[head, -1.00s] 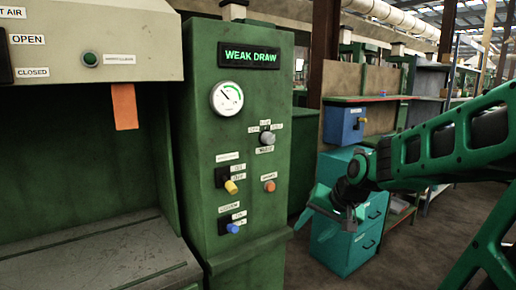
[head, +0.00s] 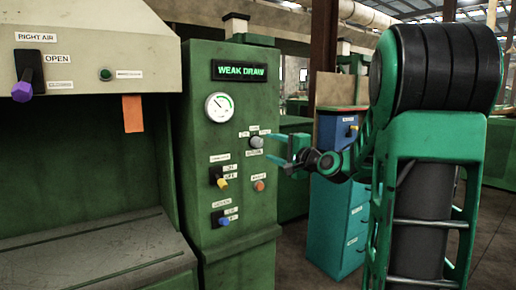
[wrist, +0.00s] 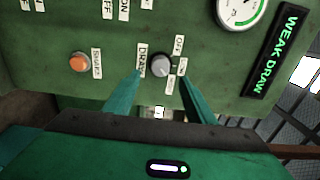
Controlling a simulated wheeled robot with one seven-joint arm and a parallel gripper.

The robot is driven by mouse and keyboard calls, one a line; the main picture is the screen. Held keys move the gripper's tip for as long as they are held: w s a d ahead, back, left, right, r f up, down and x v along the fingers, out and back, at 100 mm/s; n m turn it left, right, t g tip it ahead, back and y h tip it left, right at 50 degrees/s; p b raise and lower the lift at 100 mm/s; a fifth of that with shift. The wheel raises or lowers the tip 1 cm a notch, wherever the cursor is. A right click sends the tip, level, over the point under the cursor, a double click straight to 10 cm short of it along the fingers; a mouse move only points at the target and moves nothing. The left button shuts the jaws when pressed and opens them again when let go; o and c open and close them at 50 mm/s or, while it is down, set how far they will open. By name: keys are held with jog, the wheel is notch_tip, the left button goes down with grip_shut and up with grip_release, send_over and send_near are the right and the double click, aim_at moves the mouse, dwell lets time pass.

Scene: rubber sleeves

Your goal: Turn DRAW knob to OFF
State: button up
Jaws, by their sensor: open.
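The DRAW knob (head: 257,142) is a round grey knob on the front of the green cabinet, with small white labels around it. My gripper (head: 272,149) is open, just right of the knob in the head view. In the wrist view my fingertips (wrist: 160,75) lie either side of the knob's line, with the knob between or slightly beyond them. Contact cannot be told.
A lit WEAK DRAW display (head: 239,71) and a round gauge (head: 219,107) are above the knob. An orange button (head: 259,186), a yellow knob (head: 222,183) and a blue knob (head: 224,221) are below. A teal drawer cabinet (head: 338,225) stands to the right.

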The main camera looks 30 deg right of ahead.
aim_at(259, 144)
jog(key=w, duration=0.7)
jog(key=shift+a, duration=0.3)
jog(key=shift+c, duration=0.3)
jog(key=c, duration=1)
jog(key=shift+a, duration=0.2)
jog(key=shift+d, duration=0.2)
